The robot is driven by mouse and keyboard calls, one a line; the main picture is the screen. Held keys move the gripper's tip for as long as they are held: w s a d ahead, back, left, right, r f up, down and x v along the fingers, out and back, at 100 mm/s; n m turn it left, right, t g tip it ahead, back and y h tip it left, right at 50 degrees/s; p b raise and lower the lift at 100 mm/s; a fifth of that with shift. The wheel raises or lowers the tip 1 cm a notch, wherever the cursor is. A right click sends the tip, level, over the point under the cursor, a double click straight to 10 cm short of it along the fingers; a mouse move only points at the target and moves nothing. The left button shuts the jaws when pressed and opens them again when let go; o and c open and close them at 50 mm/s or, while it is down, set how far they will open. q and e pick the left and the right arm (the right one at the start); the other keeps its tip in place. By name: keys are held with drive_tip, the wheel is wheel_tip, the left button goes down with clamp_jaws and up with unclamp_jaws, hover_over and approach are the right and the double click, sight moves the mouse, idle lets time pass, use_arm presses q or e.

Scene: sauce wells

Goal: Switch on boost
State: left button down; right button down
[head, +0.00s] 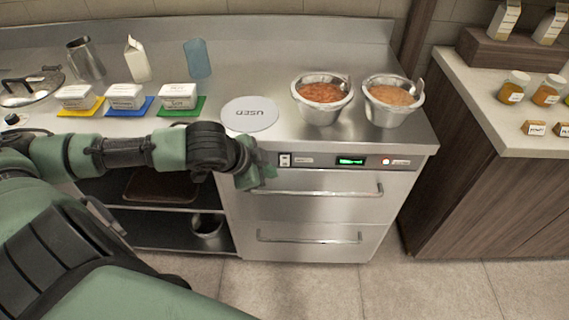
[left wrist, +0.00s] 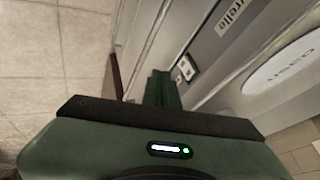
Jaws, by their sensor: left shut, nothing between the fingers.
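The front panel of the steel drawer unit carries a small white rocker switch (head: 285,160) at its left end, which also shows in the left wrist view (left wrist: 186,68). I cannot tell its on or off position. Right of it are a small label, a green-lit display (head: 351,161) and a glowing round reddish light (head: 386,161). My left gripper (head: 262,175) is shut and empty, just left of and slightly below the switch. In the left wrist view its fingers (left wrist: 161,88) point toward the panel close beside the switch; contact cannot be made out. My right gripper is not in view.
Two steel pots of sauce (head: 323,118) (head: 391,120) with utensils stand on the counter above the panel. A round white mat (head: 250,126) lies left of them. Drawer handles (head: 316,191) project below the panel. A separate wooden counter (head: 490,105) stands right.

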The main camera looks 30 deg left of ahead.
sight(282, 165)
use_arm(q)
drive_tip(key=shift+m, duration=0.5)
drive_tip(key=shift+w+a+f, duration=0.2)
drive_tip(key=shift+w+f, duration=0.7)
drive_tip(key=shift+w, duration=0.3)
drive_tip(key=shift+w+a+f, duration=0.2)
drive_tip(key=shift+w+f, duration=0.65)
drive_tip(key=shift+w, duration=0.35)
drive_tip(key=shift+w+a+f, duration=0.2)
drive_tip(key=shift+w+f, duration=0.7)
drive_tip(key=shift+w, duration=0.3)
drive_tip(key=shift+a+r+p, duration=0.1)
drive_tip(key=shift+p, duration=0.5)
drive_tip(key=shift+w+f, duration=0.15)
drive_tip(key=shift+f, duration=0.05)
